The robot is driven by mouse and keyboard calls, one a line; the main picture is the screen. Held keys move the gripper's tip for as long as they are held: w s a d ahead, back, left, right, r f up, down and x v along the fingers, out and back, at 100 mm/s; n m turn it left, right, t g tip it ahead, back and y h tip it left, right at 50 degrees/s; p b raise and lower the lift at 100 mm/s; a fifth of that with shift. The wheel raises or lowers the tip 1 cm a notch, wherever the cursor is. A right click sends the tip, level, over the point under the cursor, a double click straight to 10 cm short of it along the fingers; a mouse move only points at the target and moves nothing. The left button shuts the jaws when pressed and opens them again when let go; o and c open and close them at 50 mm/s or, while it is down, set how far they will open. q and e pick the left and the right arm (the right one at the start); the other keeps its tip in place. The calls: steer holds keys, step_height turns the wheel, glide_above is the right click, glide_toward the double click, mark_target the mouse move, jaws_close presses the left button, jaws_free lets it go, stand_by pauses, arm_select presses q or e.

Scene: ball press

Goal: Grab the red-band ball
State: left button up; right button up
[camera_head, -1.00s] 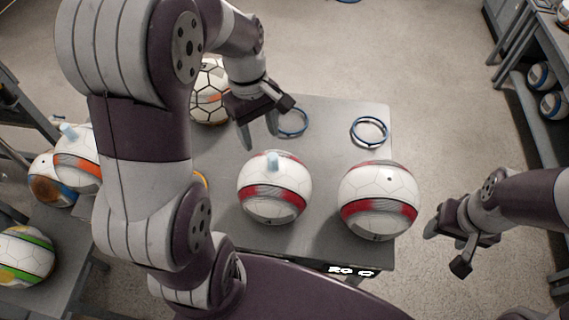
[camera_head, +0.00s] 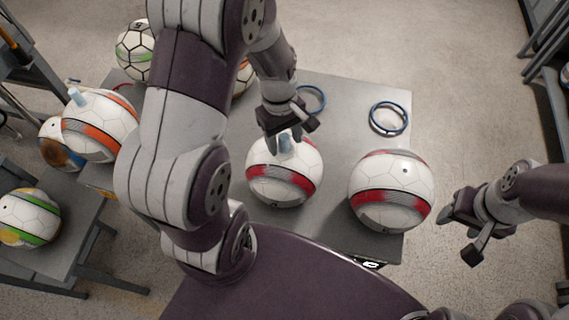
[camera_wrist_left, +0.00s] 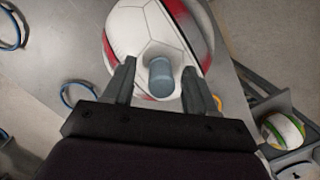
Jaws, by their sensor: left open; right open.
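Two white balls with red bands are on the grey table (camera_head: 340,92). The left red-band ball (camera_head: 283,185) has a light blue peg (camera_head: 285,143) standing on its top. The right red-band ball (camera_head: 391,192) shows no peg. My left gripper (camera_head: 285,147) is open over the left ball, with its fingers on either side of the peg. In the left wrist view the open fingers (camera_wrist_left: 158,85) flank the blue peg (camera_wrist_left: 161,77) above the ball (camera_wrist_left: 135,32), not closed on it. My right gripper (camera_head: 458,232) is open and empty, right of the table.
Blue rings (camera_head: 389,118) lie on the table's far part. An orange-band ball (camera_head: 98,126) with a peg and a green-band ball (camera_head: 29,217) are at the left. A black-lined ball (camera_head: 134,50) stands at the back left.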

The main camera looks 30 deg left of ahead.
arm_select(q)
steer(key=shift+s, duration=0.15)
steer(key=shift+c, duration=0.7)
jaws_close()
stand_by(0.5)
